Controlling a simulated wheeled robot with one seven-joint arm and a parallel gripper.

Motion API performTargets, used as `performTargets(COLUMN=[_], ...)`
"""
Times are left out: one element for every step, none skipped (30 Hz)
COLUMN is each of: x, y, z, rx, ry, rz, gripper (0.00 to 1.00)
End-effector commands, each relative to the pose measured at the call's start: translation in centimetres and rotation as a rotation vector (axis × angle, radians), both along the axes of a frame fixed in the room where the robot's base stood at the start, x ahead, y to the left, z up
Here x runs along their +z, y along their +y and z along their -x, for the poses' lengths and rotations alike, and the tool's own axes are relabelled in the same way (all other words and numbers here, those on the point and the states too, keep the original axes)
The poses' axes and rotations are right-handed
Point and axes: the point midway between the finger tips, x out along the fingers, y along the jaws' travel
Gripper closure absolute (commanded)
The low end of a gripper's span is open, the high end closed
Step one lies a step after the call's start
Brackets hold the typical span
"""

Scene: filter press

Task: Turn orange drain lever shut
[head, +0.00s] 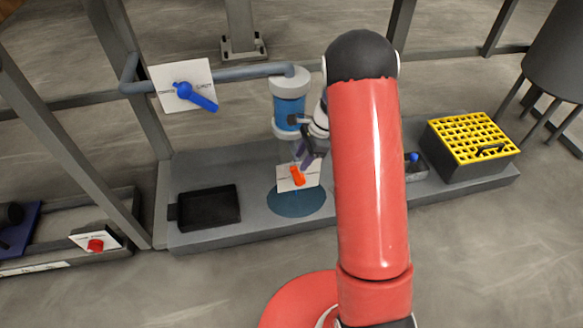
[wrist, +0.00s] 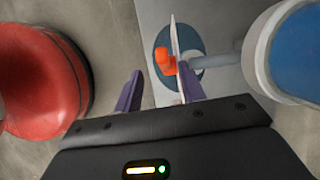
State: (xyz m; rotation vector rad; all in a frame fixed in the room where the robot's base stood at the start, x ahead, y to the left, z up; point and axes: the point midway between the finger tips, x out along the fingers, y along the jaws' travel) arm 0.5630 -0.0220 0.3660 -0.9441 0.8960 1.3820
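The orange drain lever (head: 297,175) sits on a white label plate (head: 312,178) below the blue filter housing (head: 289,105). In the wrist view the lever (wrist: 165,61) shows at the pipe end, in front of the edge-on plate (wrist: 178,55). My gripper (head: 311,156) is just above the lever in the head view, partly hidden by my arm. In the wrist view its two purple fingers (wrist: 160,88) are spread apart with nothing between the tips. The lever lies beyond the fingertips, nearer the right finger. Whether the finger touches the plate I cannot tell.
A blue lever (head: 197,95) on a pipe is at the upper left. A black tray (head: 208,207) and a yellow-topped crate (head: 473,138) sit on the grey base (head: 185,163). A red button box (head: 96,243) is at the lower left. A dark blue puddle-like disc (head: 297,202) lies under the drain.

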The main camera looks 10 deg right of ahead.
Motion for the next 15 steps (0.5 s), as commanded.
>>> performTargets(x=[-0.8, -1.0, -1.4, -1.6, -1.9, -2.3, -2.7, -3.2, -3.8, -4.3, -4.8, -5.4, -5.8, -6.2, -6.7], y=[-0.1, -0.1, -0.1, 0.0, 0.1, 0.3, 0.5, 0.6, 0.9, 1.1, 1.3, 1.6, 1.7, 1.9, 2.1], z=[-0.1, -0.2, -0.2, -0.2, -0.2, -0.2, -0.2, -0.2, -0.1, -0.1, -0.2, -0.1, -0.1, -0.1, -0.2], rx=[-0.017, -0.024, -0.029, -0.031, -0.031, -0.03, -0.03, -0.03, -0.029, -0.03, -0.029, -0.028, -0.028, -0.028, -0.028], ry=[0.011, 0.015, 0.019, 0.02, 0.021, 0.021, 0.021, 0.022, 0.023, 0.022, 0.022, 0.022, 0.022, 0.021, 0.02], rz=[-0.003, -0.004, -0.005, -0.005, -0.006, -0.006, -0.005, -0.005, -0.006, -0.006, -0.005, -0.005, -0.005, -0.005, -0.005], gripper=[0.6, 0.6, 0.6, 0.6, 0.6, 0.6, 0.6, 0.6, 0.6, 0.6, 0.6, 0.6, 0.6, 0.6, 0.6])
